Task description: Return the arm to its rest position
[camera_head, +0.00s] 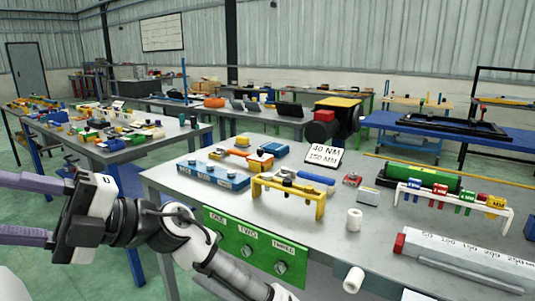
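My gripper (12,208) is at the left edge of the head view, pointing left. Its two purple fingers are spread apart, with only green floor visible between them. The fingertips run out of the picture. My white and black arm (165,228) reaches in from the bottom and bends left in front of the near workbench (345,228). The gripper is beside the bench, apart from the things on it.
On the near bench stand a yellow bracket (290,191), a blue block (214,175), a white rack with coloured pieces (452,196) and a sign (323,157). A green panel (257,244) on its front edge lies close to my arm. A cluttered second bench (165,142) stands behind left.

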